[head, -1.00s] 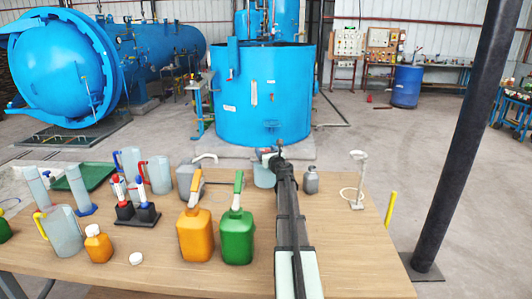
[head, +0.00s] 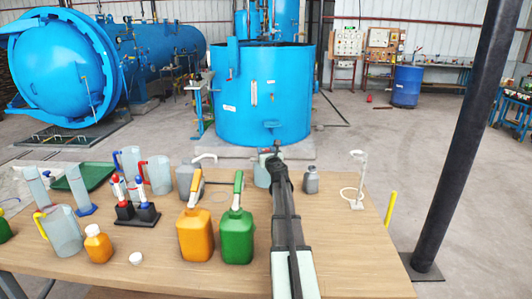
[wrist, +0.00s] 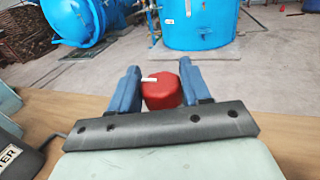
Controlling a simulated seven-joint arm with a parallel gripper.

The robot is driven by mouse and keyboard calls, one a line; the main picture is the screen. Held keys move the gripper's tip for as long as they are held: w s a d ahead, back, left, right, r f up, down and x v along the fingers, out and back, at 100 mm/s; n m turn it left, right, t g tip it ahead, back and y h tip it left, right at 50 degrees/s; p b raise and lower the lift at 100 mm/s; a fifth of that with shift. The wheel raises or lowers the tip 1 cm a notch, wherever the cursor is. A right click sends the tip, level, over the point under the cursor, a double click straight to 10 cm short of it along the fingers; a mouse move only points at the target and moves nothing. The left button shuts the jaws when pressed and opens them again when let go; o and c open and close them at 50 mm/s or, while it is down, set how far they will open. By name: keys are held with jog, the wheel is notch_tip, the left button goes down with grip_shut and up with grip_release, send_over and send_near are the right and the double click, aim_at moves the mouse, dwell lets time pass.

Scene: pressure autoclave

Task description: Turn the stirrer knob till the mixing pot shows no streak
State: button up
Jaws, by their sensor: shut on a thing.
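In the wrist view, a red knob (wrist: 162,94) with a short white pointer mark sits between the two blue fingers of my gripper (wrist: 159,72). The fingers are shut on its sides, and the pointer lies toward the left. In the head view my gripper (head: 270,153) is at the far side of the table, and my arm hides the knob. A pale grey-blue vessel (head: 261,176) shows partly behind my arm; it may be the mixing pot. I cannot tell whether it holds a streak.
Orange (head: 195,235) and green (head: 237,238) bottles stand close left of my arm. A grey bottle (head: 311,182) stands to its right, with a white stand (head: 357,178) beyond. Jugs and a bottle rack (head: 137,213) fill the left. The right front of the wooden table (head: 350,260) is clear.

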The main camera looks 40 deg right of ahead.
jog(key=shift+h, duration=0.3)
jog(key=o, duration=1)
jog(key=shift+c, duration=0.2)
jog(key=v, duration=1.3)
jog(key=shift+s+a+r, duration=0.2)
jog(key=shift+s, duration=0.15)
